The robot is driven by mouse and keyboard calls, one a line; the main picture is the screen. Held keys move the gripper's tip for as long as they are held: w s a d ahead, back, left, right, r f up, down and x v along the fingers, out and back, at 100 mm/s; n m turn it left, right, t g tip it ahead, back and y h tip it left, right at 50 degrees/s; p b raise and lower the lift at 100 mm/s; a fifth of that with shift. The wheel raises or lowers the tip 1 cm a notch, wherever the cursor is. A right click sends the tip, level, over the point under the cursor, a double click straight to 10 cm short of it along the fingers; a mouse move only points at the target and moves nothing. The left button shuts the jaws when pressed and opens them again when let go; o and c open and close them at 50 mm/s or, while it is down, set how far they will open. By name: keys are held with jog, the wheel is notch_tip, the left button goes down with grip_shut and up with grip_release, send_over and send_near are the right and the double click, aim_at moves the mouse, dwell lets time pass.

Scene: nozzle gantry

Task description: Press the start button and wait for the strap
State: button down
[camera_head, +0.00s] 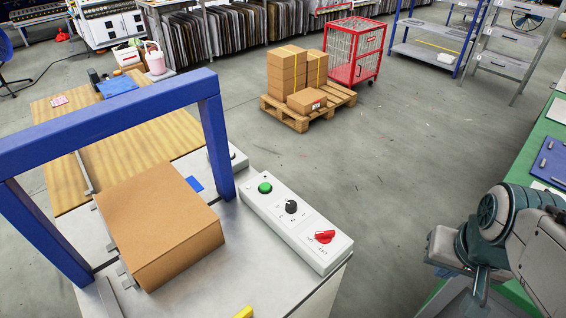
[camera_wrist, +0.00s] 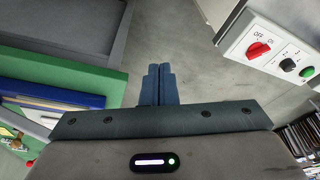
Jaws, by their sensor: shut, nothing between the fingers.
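The green start button (camera_head: 264,188) sits at the far end of a white control panel (camera_head: 296,224) on the machine table. In the wrist view the green button (camera_wrist: 306,72) is at the right edge. A brown cardboard box (camera_head: 158,222) lies on the table under the blue strapping frame (camera_head: 110,120). No strap shows around the box. My gripper (camera_head: 480,290) is at the lower right of the head view, apart from the panel and right of it. In the wrist view its fingers (camera_wrist: 158,84) are closed together and empty.
The panel also bears a black knob (camera_head: 291,206) and a red rotary switch (camera_head: 323,236). A green bench (camera_head: 530,140) with blue items is at the right. Behind stand a pallet (camera_head: 302,116) of boxes and a red cage cart (camera_head: 355,50). Floor between is clear.

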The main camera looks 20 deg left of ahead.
jog(key=w+a+f+m+h+b, duration=0.1)
jog(key=w+a+f+m+h, duration=0.15)
jog(key=w+a+m, duration=1.1)
jog(key=t, duration=0.6)
send_over(262, 188)
notch_tip(262, 188, down, 2)
jog(key=shift+w+a+n+h+b, duration=0.1)
jog(key=shift+n+h+b, duration=0.2)
jog(key=shift+h, duration=0.15)
notch_tip(262, 188, down, 8)
jog(key=b, duration=0.4)
jog(key=shift+r, duration=0.15)
jog(key=shift+f+b, duration=0.45)
jog(key=shift+f, duration=0.15)
jog(key=shift+f, duration=0.15)
